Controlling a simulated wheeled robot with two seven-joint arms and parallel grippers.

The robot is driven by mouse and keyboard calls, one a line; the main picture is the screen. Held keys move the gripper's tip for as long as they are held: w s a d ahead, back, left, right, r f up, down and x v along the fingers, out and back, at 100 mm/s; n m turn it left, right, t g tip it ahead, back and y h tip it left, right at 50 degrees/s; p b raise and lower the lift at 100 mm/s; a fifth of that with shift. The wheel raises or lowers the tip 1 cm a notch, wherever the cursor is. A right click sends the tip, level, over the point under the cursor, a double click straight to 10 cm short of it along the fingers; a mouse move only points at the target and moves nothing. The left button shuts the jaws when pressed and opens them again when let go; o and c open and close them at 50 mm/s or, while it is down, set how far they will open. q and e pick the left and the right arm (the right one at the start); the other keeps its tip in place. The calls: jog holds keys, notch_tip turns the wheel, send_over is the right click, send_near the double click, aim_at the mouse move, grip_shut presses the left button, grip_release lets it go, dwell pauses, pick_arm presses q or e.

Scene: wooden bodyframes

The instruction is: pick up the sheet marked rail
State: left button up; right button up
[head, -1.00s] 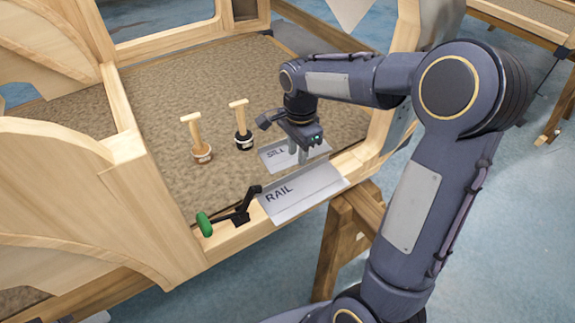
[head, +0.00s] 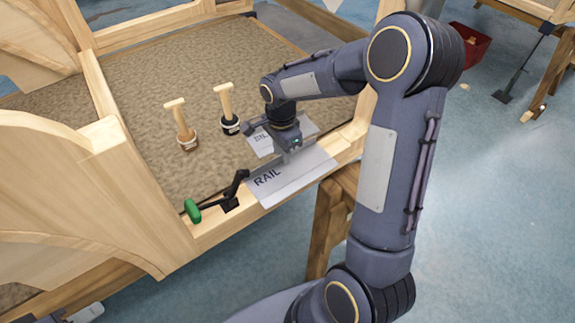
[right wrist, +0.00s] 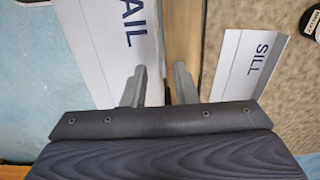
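The sheet marked RAIL (head: 300,181) is a pale sheet lying over the wooden front rail in the head view. It also fills the upper left of the right wrist view (right wrist: 120,40). My right gripper (head: 287,157) is at the sheet's far edge. In the right wrist view the right gripper (right wrist: 160,82) is open, with one finger over the RAIL sheet and the other over the wood beside it. The sheet's edge lies between the fingers; whether they touch it I cannot tell. My left gripper is not in view.
A sheet marked SILL (head: 260,145) lies just behind, partly hidden by my gripper. A green-handled clamp (head: 213,203) sits left of the RAIL sheet. A wooden trestle leg (head: 330,220) stands below.

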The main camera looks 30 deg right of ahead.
grip_shut()
jog(key=shift+r, duration=0.1)
